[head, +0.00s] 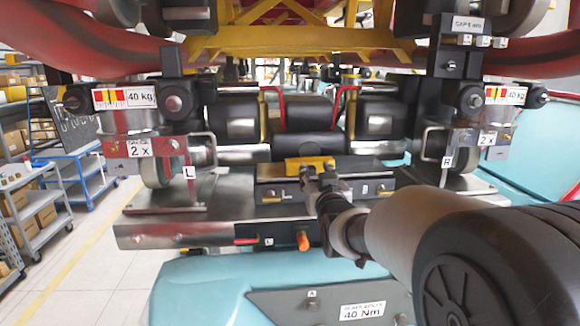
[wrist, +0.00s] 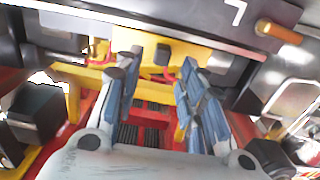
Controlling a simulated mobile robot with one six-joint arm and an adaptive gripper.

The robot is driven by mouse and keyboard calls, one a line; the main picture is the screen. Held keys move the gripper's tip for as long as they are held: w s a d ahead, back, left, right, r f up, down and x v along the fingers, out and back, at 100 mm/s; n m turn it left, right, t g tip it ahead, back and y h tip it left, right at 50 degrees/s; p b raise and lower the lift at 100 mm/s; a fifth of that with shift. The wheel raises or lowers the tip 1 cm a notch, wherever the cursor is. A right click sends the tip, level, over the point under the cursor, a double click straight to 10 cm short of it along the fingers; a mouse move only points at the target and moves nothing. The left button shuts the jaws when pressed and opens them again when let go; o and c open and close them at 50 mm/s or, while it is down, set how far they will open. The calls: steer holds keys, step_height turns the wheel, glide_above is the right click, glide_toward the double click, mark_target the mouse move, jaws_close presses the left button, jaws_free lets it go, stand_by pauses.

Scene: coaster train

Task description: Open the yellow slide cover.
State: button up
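The yellow slide cover (head: 309,162) sits on the dark block in the middle of the steel bench, under the coaster train. In the wrist view, a yellow plate (wrist: 185,48), apparently this cover, lies just beyond my fingertips. My gripper (head: 310,182) reaches in from the lower right in the head view, its tips close in front of the cover. In the wrist view, my gripper (wrist: 158,62) has its two blue-grey fingers apart, with nothing clearly held between them. I cannot tell whether a fingertip touches the cover.
The dark block (head: 270,190) carries small labels and bolts. An orange knob (head: 303,240) and a red handle (head: 246,241) stick out of the steel bench front. Wheel assemblies marked L (head: 160,165) and R (head: 463,160) stand either side. Yellow train framework (head: 290,42) hangs above.

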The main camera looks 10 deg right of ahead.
mark_target(313, 169)
steer(key=shift+w, duration=1.75)
steer(key=shift+c, duration=0.4)
jaws_close()
